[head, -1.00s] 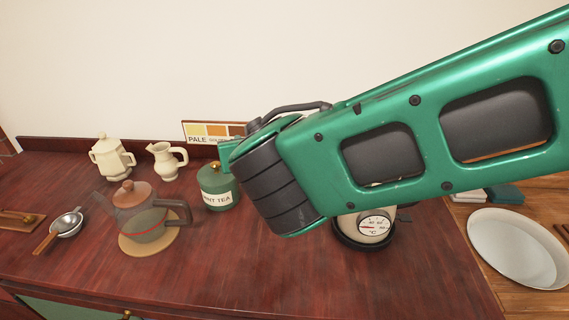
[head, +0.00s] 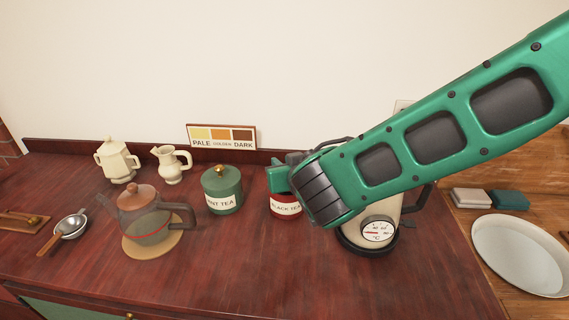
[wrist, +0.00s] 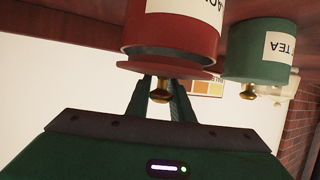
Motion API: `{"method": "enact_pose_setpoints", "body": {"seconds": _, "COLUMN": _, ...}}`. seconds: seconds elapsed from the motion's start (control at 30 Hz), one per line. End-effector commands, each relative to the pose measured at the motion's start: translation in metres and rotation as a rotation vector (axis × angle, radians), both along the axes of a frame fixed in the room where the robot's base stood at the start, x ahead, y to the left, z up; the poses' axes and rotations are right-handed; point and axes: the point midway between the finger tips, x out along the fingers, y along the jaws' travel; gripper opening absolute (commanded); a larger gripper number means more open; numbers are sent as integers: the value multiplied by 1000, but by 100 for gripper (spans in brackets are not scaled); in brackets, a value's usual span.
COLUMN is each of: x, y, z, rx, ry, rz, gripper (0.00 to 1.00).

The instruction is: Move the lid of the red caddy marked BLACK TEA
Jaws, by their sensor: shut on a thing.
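The red caddy marked BLACK TEA (head: 285,206) stands on the dark red wooden top, just left of my arm's wrist in the head view. My gripper hides its lid there. In the wrist view, where things appear upside down, the red caddy (wrist: 178,28) shows with its red lid (wrist: 165,69) and brass knob (wrist: 160,88). A dark band shows between lid and body; I cannot tell how far apart they are. My gripper (wrist: 161,97) is shut on the lid's knob, a finger on each side.
The green MINT TEA caddy (head: 222,190) stands left of the red one. A cream kettle with a dial (head: 377,232) stands close on the right, partly behind my arm. A glass teapot (head: 150,213), a cream jug (head: 171,163) and a colour card (head: 221,136) are nearby. Front surface is clear.

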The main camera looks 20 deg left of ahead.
Motion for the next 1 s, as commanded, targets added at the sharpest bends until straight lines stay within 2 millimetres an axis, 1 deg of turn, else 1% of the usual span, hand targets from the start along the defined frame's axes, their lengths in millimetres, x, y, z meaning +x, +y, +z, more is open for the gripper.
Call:
{"method": "enact_pose_setpoints", "body": {"seconds": 0.27, "x": 0, "y": 0, "z": 0, "rx": 1, "ry": -2, "rz": 0, "gripper": 0}}
{"method": "enact_pose_setpoints", "body": {"seconds": 0.73, "x": -1, "y": 1, "z": -12, "rx": 1, "ry": 0, "rz": 2, "gripper": 0}}
{"method": "enact_pose_setpoints", "body": {"seconds": 0.77, "x": -1, "y": 1, "z": -12, "rx": 1, "ry": 0, "rz": 2, "gripper": 25}}
{"method": "enact_pose_setpoints", "body": {"seconds": 0.8, "x": -1, "y": 1, "z": -12, "rx": 1, "ry": 0, "rz": 2, "gripper": 35}}
{"method": "enact_pose_setpoints", "body": {"seconds": 0.83, "x": -1, "y": 1, "z": -12, "rx": 1, "ry": 0, "rz": 2, "gripper": 39}}
{"method": "enact_pose_setpoints", "body": {"seconds": 1.0, "x": -1, "y": 1, "z": -12, "rx": 1, "ry": 0, "rz": 2, "gripper": 39}}
